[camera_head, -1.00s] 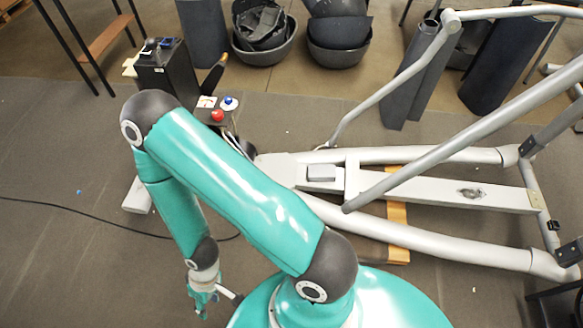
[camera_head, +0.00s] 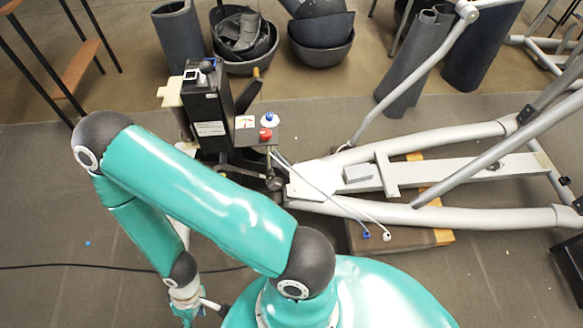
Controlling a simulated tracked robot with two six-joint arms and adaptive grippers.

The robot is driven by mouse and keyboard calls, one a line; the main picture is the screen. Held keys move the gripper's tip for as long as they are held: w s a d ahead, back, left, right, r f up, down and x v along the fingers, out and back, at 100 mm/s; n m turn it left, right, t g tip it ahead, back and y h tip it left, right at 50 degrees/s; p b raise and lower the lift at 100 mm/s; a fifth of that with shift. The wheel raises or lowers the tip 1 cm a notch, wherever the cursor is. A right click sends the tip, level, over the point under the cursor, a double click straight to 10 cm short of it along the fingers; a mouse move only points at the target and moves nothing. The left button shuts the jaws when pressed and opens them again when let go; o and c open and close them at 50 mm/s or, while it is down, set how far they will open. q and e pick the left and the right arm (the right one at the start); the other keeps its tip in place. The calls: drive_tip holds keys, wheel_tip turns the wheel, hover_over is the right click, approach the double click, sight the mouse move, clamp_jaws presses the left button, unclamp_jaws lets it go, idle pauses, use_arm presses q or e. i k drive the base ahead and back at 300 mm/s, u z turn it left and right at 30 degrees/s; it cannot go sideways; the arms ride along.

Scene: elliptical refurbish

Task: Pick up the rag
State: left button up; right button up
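I cannot make out a rag for certain in the head view. My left arm bends across the left half of the picture, and its gripper (camera_head: 187,314) hangs low at the bottom edge. The gripper is partly cut off, and its fingers are too small to read as open or shut. My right gripper is out of view. A small flat white piece with a red mark (camera_head: 245,121) lies on the small shelf beside the black unit; I cannot tell whether it is cloth.
The black unit (camera_head: 208,110) stands upright at the machine's left end, with red (camera_head: 265,134) and blue (camera_head: 270,118) knob-like items beside it. The grey elliptical frame (camera_head: 460,215) fills the right. A black cable (camera_head: 60,266) crosses the floor. Grey bins (camera_head: 321,45) stand behind.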

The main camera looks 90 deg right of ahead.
sight(355, 174)
drive_tip(key=u, duration=0.4)
drive_tip(key=i, duration=0.25)
drive_tip(key=z, duration=3.05)
drive_tip(key=i, duration=0.35)
drive_tip(key=z, duration=2.35)
drive_tip(key=i, duration=0.2)
drive_tip(key=z, duration=2.25)
drive_tip(key=k, duration=0.5)
drive_tip(key=z, duration=0.2)
